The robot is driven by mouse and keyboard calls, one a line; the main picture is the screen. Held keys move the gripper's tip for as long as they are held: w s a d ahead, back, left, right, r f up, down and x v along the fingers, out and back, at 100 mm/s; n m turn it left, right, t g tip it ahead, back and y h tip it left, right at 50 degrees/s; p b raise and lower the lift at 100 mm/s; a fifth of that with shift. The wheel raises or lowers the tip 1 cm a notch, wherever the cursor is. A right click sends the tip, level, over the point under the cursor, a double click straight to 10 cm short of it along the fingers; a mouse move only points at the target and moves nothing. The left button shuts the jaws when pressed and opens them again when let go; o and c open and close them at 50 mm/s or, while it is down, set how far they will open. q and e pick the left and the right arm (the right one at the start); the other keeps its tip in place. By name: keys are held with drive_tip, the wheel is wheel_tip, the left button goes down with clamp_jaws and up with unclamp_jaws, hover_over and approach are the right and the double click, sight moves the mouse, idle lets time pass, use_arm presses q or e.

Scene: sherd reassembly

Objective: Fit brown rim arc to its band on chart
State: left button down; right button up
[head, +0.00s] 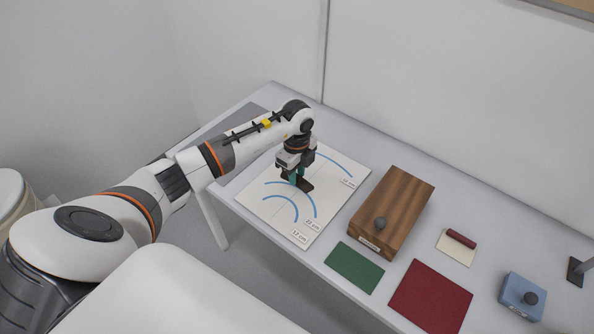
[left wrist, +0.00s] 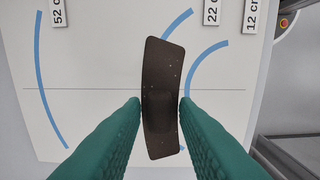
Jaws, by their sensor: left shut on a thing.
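My left gripper (head: 296,181) is shut on the dark brown rim arc (head: 305,186), held over the white chart (head: 262,208). In the left wrist view, the green fingers (left wrist: 160,112) pinch the arc (left wrist: 162,75) at its lower middle, its long side running nearly upright. The arc covers much of the blue 22 cm band (left wrist: 177,23), whose upper end shows above it. The 52 cm band (left wrist: 42,85) is to the left and the 12 cm band (left wrist: 202,59) to the right. I cannot tell whether the arc touches the chart. My right gripper is out of view.
A wooden block (head: 402,205) with a dark knob stands right of the chart. Further right are a green mat (head: 355,267), a red mat (head: 431,298), a small card with a dark red roll (head: 460,240), and a blue block (head: 522,293) with a knob.

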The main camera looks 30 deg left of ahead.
use_arm(q)
drive_tip(key=shift+f+b, duration=1.7)
drive_tip(key=shift+f, duration=0.55)
drive_tip(key=shift+p, duration=0.35)
drive_tip(key=c, duration=0.6)
unclamp_jaws()
drive_tip(key=shift+f, duration=0.1)
drive_tip(key=shift+r+p, duration=3.4)
drive_tip(key=shift+r, duration=0.65)
